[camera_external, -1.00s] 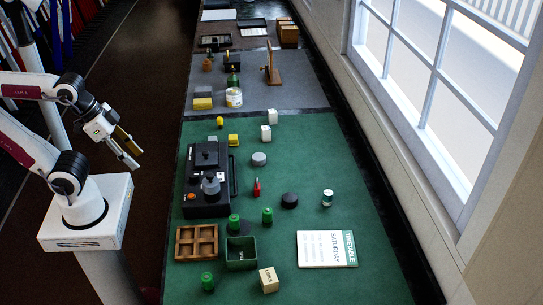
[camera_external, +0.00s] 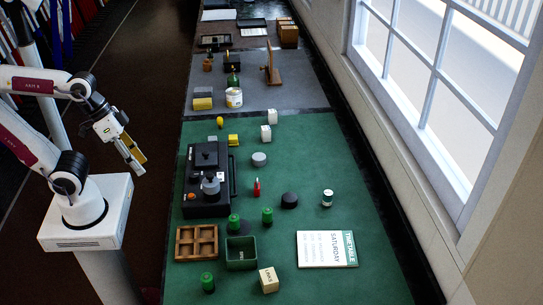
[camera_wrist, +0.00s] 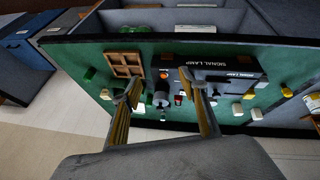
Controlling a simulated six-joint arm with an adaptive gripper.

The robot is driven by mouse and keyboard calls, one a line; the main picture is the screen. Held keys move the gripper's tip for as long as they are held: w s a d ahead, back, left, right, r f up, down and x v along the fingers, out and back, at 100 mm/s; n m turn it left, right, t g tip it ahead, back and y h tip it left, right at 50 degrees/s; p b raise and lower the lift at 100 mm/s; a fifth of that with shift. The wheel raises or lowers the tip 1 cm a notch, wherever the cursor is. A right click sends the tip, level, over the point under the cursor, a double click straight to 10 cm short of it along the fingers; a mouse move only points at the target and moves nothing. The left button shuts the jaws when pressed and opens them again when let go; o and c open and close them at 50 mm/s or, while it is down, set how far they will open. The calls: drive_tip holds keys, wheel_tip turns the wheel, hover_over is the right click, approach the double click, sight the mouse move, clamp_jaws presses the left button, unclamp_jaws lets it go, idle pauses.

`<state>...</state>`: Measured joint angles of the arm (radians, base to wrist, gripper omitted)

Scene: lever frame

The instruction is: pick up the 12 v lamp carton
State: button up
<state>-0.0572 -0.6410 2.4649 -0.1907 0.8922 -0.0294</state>
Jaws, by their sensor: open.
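No carton's print is clear enough for me to tell which is the 12 V lamp carton. A small cream carton with dark print (camera_external: 269,279) sits at the near end of the green mat. My gripper (camera_external: 140,166) is open and empty, left of the bench and apart from all these cartons. In the wrist view its two fingers (camera_wrist: 162,84) are spread, with the bench beyond them.
The green mat (camera_external: 310,210) holds a black signal lamp box (camera_external: 205,155), a brown four-compartment tray (camera_external: 197,242), a green open box (camera_external: 241,254), several green jars, a red item (camera_external: 257,187) and a booklet (camera_external: 327,249). A window wall borders the right.

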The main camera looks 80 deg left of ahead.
drive_tip(key=w+n+t+h, duration=0.1)
drive_tip(key=w+n, duration=0.3)
drive_tip(key=w, duration=0.2)
drive_tip(key=w+n+h, duration=0.2)
drive_tip(key=w+n, duration=0.2)
drive_tip(key=w, duration=0.3)
drive_tip(key=w+d+n+t+h, duration=0.1)
drive_tip(key=w+n+h, duration=0.1)
drive_tip(key=w+n, duration=0.3)
drive_tip(key=shift+w+r+t, duration=0.3)
drive_tip(key=shift+w, duration=0.35)
drive_tip(key=w+a+n+t, duration=0.2)
drive_tip(key=w+a+n, duration=0.3)
drive_tip(key=w+a, duration=0.15)
drive_tip(key=n+t+y, duration=0.4)
drive_tip(key=n+y, duration=0.4)
drive_tip(key=n, duration=0.9)
approach(262, 128)
drive_tip(key=x, duration=0.3)
drive_tip(key=shift+w+a+f, duration=0.2)
drive_tip(key=shift+w+f, duration=0.05)
drive_tip(key=shift+w, duration=0.05)
drive_tip(key=shift+w, duration=0.1)
drive_tip(key=shift+x, duration=1.15)
